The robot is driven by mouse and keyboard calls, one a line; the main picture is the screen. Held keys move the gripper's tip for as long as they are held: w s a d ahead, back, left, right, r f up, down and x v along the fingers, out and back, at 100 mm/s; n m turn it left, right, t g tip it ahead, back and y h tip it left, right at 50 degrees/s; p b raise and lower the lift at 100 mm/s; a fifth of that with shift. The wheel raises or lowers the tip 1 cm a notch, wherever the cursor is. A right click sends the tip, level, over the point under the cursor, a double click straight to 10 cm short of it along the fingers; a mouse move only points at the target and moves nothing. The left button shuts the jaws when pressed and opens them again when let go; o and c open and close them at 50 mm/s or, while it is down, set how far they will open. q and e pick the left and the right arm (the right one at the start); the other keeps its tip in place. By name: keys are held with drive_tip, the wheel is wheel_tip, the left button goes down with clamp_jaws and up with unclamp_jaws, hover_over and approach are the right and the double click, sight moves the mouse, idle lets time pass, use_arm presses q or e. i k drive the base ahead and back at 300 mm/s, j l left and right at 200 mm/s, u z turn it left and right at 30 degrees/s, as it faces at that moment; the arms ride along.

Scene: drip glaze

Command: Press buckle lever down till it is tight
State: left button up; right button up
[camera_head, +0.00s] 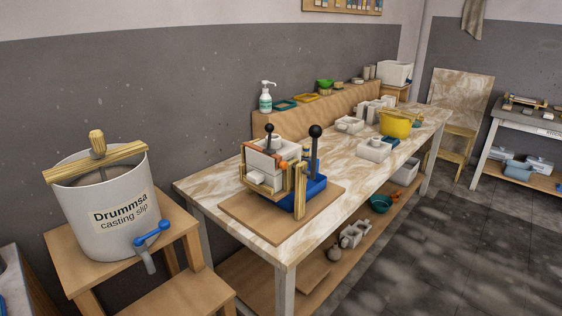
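A white block-like mould (268,165) sits in a wooden frame on a brown board (242,218) at the near end of the long table. An orange band or strap (283,163) runs around its upper part. Two levers with black ball knobs stand up at this assembly: a smaller one (269,129) at the top of the mould and a larger one (315,131) on the right side. Both point upward. I cannot tell for certain which is the buckle lever. A blue part (316,188) is at the right of the mould. Neither of my grippers is in view.
A white bucket (80,205) labelled "Drummsa casting slip", with a blue-handled tap (152,236), stands on a wooden stand at left. A pump bottle (265,97) is on the shelf behind. White blocks (373,150) and a yellow container (396,124) stand farther along. The table's middle is mostly clear.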

sight(269, 128)
drive_tip(key=k+j+z, duration=0.2)
drive_tip(key=j, duration=0.5)
drive_tip(key=k+j+z, duration=0.2)
drive_tip(key=k+j, duration=0.3)
drive_tip(key=j, duration=0.2)
drive_tip(key=k+j+z, duration=0.15)
drive_tip(key=k+j, duration=0.25)
drive_tip(key=j, duration=0.2)
drive_tip(key=k+j+z, duration=0.2)
drive_tip(key=k+j, duration=0.25)
drive_tip(key=i+l+z, duration=0.2)
drive_tip(key=i+z, duration=0.25)
drive_tip(key=i+l+z, duration=0.1)
drive_tip(key=i+z, duration=0.3)
drive_tip(key=i, duration=1.2)
drive_tip(key=i+u, duration=0.4)
drive_tip(key=i+l+u, duration=0.2)
drive_tip(key=u, duration=0.2)
drive_tip(key=i+l+u, duration=0.3)
drive_tip(key=u, duration=0.15)
drive_tip(key=i+l+u, duration=0.15)
drive_tip(key=u, duration=0.25)
drive_tip(key=i+l+u, duration=0.1)
drive_tip(key=l+u, duration=0.3)
drive_tip(key=i+l+u, duration=0.1)
drive_tip(key=u, duration=0.3)
